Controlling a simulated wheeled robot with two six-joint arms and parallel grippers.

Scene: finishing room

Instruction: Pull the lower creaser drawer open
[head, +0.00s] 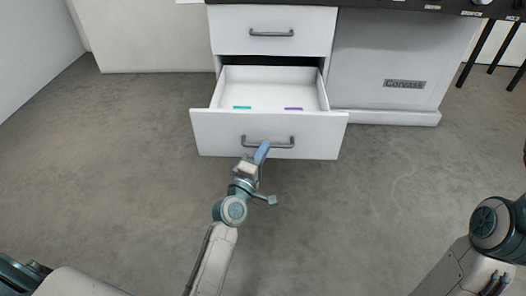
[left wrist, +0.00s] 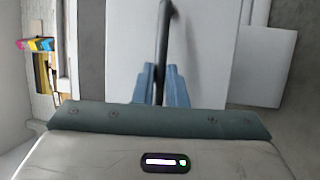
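The lower creaser drawer (head: 215,133) is white and stands pulled out from the cabinet in the head view. A teal item (head: 242,107) and a purple item (head: 293,108) lie on its floor. Its dark bar handle (head: 281,145) runs across the front. My left gripper (head: 262,151) is at the handle's left part. In the left wrist view the blue fingers (left wrist: 160,86) stand on both sides of the handle bar (left wrist: 163,35), close against it. My right arm shows at the lower right of the head view, but its gripper is out of view.
The upper drawer (head: 290,17) above is closed, with its own bar handle (head: 271,33). Dark stool-like legs (head: 476,55) stand at the far right. The grey floor (head: 120,150) around the drawer is clear.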

